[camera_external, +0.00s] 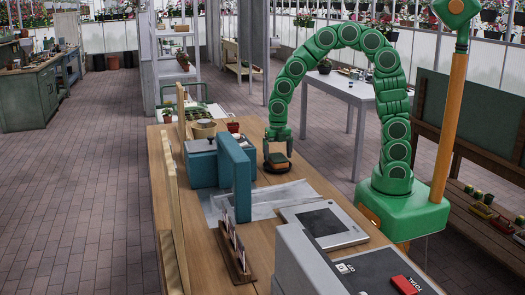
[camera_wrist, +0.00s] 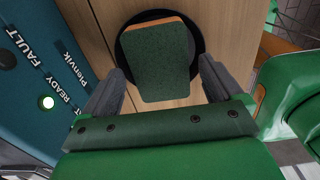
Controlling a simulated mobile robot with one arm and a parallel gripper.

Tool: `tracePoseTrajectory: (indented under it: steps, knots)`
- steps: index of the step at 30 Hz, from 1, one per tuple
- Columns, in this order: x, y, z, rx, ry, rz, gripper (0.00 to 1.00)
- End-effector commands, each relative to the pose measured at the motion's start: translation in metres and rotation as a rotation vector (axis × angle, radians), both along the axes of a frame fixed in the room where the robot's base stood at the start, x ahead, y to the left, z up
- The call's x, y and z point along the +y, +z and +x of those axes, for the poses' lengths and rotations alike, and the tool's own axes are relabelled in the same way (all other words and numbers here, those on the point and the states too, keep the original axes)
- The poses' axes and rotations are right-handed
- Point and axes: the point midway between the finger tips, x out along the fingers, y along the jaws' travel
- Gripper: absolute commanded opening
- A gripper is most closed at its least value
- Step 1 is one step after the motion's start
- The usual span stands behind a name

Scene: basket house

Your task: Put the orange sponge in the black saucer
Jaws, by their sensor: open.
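The sponge (camera_wrist: 160,62) has a dark green face and an orange edge at its far end. In the wrist view it lies over the round black saucer (camera_wrist: 125,44), whose rim shows around its far part; its near end reaches past the visible rim. In the external view the sponge (camera_external: 278,158) appears on top of the saucer (camera_external: 277,168) on the table. My gripper (camera_wrist: 160,86) is open, one finger on each side of the sponge's near end. It also shows in the external view (camera_external: 278,148), just above the sponge. The saucer's near part is hidden.
A teal machine (camera_external: 236,175) with "FAULT" and "READY" labels stands close left of the saucer. Paper sheets (camera_external: 270,199), a grey scale (camera_external: 322,224) and a card rack (camera_external: 235,250) are nearer the camera. Pots (camera_external: 233,125) stand behind. Table to the right is narrow but clear.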

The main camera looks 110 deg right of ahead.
Motion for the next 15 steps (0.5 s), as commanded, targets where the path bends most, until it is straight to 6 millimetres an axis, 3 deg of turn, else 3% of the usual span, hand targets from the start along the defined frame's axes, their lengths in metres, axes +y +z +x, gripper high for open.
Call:
tracePoseTrajectory:
  steps: [15]
  knots:
    - [0.000, 0.090, 0.001, -0.005, 0.002, -0.002, 0.93]
